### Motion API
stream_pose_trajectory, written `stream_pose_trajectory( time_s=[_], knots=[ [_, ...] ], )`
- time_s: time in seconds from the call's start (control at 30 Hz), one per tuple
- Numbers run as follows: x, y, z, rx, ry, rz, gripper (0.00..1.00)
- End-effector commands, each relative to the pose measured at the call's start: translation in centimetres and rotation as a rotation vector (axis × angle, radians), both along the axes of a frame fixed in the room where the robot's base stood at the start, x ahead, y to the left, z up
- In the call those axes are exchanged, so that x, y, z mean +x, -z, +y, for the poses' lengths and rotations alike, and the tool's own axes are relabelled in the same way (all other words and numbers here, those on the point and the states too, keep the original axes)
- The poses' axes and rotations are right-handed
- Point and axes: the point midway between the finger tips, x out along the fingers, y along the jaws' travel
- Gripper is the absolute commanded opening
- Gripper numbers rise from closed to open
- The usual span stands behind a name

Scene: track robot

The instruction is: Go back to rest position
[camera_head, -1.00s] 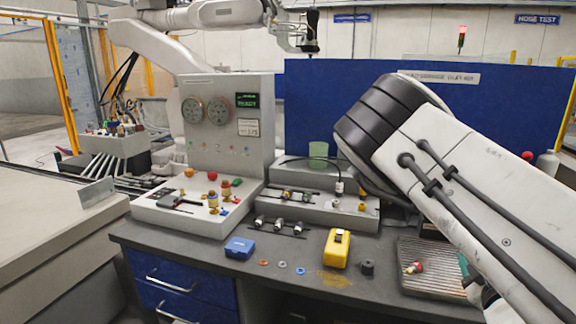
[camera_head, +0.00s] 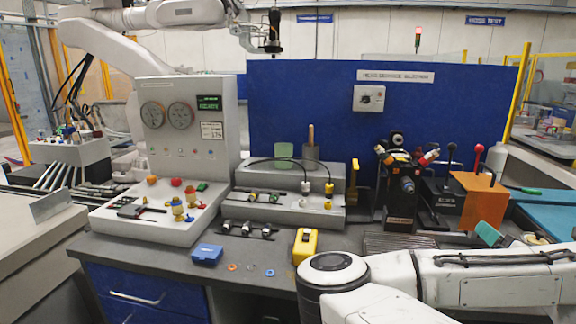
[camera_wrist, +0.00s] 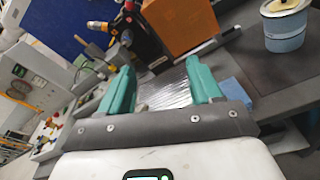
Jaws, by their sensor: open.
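My gripper (camera_wrist: 160,85) shows in the wrist view with its two teal fingers wide apart and nothing between them. Beyond the fingers lies a ribbed metal tray (camera_wrist: 168,88) on the dark bench. In the head view, my pale arm lies low across the lower right, in front of the bench. A teal finger (camera_head: 488,234) of my gripper shows behind the arm at the right; the rest of the gripper is mostly hidden there.
A black instrument (camera_head: 402,190) and an orange box (camera_head: 482,200) stand at the right of the bench. A yellow device (camera_head: 305,246) and a blue box (camera_head: 207,254) lie near its front. A grey gauge panel (camera_head: 187,125) stands left. A can (camera_wrist: 285,28) shows in the wrist view.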

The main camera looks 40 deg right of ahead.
Motion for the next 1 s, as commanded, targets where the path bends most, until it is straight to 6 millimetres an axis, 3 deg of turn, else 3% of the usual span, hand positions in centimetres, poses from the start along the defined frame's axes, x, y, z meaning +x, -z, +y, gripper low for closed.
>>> stream_pose_trajectory(
  time_s=[0.23, 0.47, 0.57, 0.73, 0.97, 1.0],
  knots=[
    [2.0, -1.3, 0.5, -0.468, -0.227, 0.625, 0.64],
    [6.0, 0.3, 3.4, -0.910, -0.533, 1.132, 0.64],
    [7.8, 2.2, 5.5, -1.108, -0.697, 1.320, 0.64],
    [10.2, 7.0, 10.1, -1.462, -1.022, 1.573, 0.64],
    [10.3, 16.0, 18.2, -1.978, -1.556, 1.709, 0.64],
    [9.8, 17.8, 19.7, 2.059, 1.649, -1.688, 0.64]
  ],
)
